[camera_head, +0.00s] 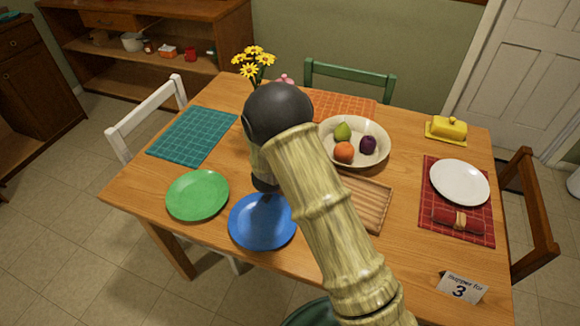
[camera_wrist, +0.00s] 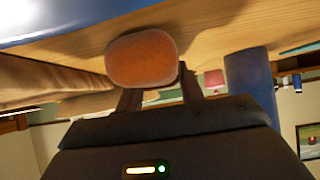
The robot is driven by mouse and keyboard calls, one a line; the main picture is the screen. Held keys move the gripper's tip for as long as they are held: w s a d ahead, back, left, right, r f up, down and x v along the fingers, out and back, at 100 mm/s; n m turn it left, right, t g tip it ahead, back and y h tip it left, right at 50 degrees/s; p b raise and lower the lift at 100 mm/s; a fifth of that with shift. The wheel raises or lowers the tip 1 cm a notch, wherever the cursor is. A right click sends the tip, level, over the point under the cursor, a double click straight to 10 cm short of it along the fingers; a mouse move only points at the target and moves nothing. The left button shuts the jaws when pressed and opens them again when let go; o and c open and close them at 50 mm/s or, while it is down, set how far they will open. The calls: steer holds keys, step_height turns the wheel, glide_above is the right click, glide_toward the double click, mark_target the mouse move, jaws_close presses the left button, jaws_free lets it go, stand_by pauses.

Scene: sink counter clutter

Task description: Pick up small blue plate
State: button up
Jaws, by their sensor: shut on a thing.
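The small blue plate (camera_head: 262,222) lies flat at the near edge of the table, right of the green plate (camera_head: 198,195). A blue surface at the top left of the wrist view (camera_wrist: 50,10) appears to be this plate. My gripper (camera_head: 265,183) hangs just beyond and above the plate's far side, partly hidden by my arm. In the wrist view, my gripper (camera_wrist: 158,88) is shut on a rounded orange-brown thing (camera_wrist: 141,58), whose identity I cannot tell. The blue plate is not between the fingers.
A cream bowl (camera_head: 373,155) with fruit and a slatted wooden board (camera_head: 367,203) are right of my arm. A white plate (camera_head: 459,183) and a red napkin roll (camera_head: 456,221) lie farther right. Yellow flowers (camera_head: 250,68) stand behind. The teal mat (camera_head: 193,135) is bare.

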steer(key=shift+f, duration=0.1)
steer(key=o, duration=1)
steer(key=shift+s+a+r, duration=0.1)
steer(key=shift+s+r, duration=0.05)
steer(key=shift+r, duration=0.1)
steer(key=p+v, duration=0.1)
steer(key=v, duration=1)
steer(key=shift+s+a+r, duration=0.1)
steer(key=shift+s+r, duration=0.1)
steer(key=shift+s, duration=0.05)
